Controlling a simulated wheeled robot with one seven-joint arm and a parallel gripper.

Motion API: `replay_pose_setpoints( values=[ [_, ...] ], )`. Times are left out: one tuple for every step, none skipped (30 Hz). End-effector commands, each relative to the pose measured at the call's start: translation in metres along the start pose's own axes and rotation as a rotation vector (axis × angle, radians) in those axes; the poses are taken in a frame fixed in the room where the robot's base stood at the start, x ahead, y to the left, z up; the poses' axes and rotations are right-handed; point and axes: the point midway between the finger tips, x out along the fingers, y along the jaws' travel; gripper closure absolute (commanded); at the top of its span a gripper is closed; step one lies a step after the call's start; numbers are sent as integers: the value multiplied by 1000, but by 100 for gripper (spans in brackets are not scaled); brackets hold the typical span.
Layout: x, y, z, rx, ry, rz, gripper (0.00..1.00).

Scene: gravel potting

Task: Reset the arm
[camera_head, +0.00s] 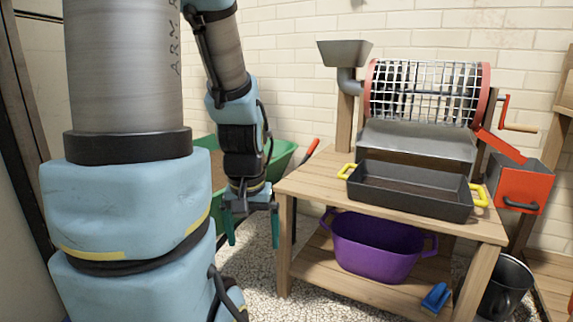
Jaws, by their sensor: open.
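My arm fills the left side of the head view. My gripper (252,229) hangs pointing down, left of the wooden workbench (330,186). Its two green fingers are spread apart, and nothing shows between them. It is in front of the green wheelbarrow (284,158), which the arm partly hides.
On the bench stand a black tray with yellow handles (408,192) and a mesh drum sieve (425,95). A purple tub (370,248) and a blue brush (437,297) are on the lower shelf. A red bin (519,184) is right, above a dark metal bucket (507,290).

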Motion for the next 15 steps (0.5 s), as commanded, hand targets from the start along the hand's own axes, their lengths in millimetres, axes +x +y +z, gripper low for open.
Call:
replay_pose_setpoints(
  values=[
    [-16, 0, -3, 1, 1, 0, 1],
    [-22, 1, -4, 2, 1, 0, 1],
    [-29, 1, -5, 3, 1, 0, 1],
    [-34, 1, -6, 3, 1, 0, 1],
    [-39, 1, -6, 3, 1, 0, 1],
    [-47, 1, -8, 3, 2, 0, 1],
    [-53, 1, -8, 3, 2, 1, 1],
    [-59, 1, -9, 4, 2, 1, 1],
    [-68, 1, -11, 4, 2, 1, 1],
    [-76, 1, -12, 4, 2, 1, 1],
    [-84, 2, -13, 4, 2, 1, 1],
    [-95, 2, -14, 4, 3, 1, 1],
    [-104, 2, -16, 4, 3, 1, 1],
    [-114, 2, -17, 4, 3, 1, 1],
    [-127, 2, -19, 4, 3, 1, 1]
  ],
)
